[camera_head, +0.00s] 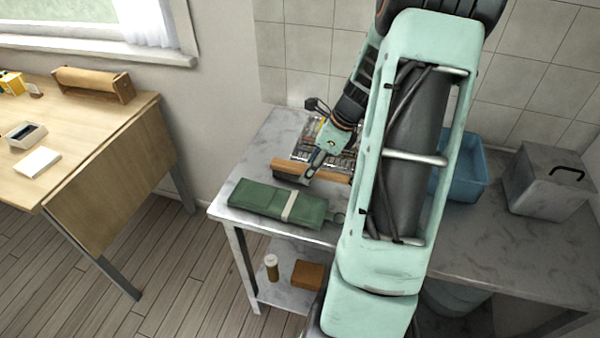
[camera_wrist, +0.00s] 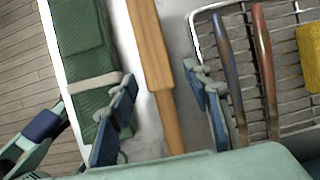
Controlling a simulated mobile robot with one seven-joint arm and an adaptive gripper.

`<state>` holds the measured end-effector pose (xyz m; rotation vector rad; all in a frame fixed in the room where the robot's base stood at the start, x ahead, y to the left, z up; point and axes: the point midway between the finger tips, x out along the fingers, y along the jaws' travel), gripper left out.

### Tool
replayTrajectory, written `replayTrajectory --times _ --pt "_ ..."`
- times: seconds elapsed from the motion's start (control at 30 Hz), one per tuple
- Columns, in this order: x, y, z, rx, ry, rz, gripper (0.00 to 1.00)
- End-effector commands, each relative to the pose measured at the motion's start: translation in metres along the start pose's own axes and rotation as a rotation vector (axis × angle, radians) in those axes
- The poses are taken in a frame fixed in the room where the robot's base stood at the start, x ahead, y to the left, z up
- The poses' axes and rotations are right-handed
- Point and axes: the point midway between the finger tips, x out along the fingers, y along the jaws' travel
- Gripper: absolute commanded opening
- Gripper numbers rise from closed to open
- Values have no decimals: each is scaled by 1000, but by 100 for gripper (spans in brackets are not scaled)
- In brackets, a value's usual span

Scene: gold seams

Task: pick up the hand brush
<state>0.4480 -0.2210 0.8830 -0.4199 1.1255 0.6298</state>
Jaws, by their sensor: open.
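The hand brush (camera_head: 334,177) lies on the marble-patterned worktop between a green rolled pouch and a wire rack. It has a wooden body and dark bristles at its left end. In the wrist view its wood (camera_wrist: 150,45) runs down between the two blue fingers, narrowing toward my palm. My gripper (camera_head: 307,178) is open over the brush, and it also shows in the wrist view (camera_wrist: 165,95), with a finger on each side of the wood and visible gaps. Whether the fingertips reach down beside the wood, I cannot tell.
The green pouch (camera_head: 255,199) lies close in front of the brush. The wire rack (camera_head: 302,152) with tools stands close behind it. A blue tub (camera_head: 470,172) and a grey box (camera_head: 545,185) stand to the right. A wooden table (camera_head: 95,135) is at left.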

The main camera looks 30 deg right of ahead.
Motion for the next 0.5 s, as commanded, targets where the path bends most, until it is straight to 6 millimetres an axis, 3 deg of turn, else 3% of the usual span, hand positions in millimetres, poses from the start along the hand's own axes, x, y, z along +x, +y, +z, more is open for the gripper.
replayTrajectory --times 0.1,0.37,0.5 --pt "12 1 0 -1 -1 1 45" --pt "14 0 1 -1 0 0 45" --pt "14 0 1 -1 0 0 30"
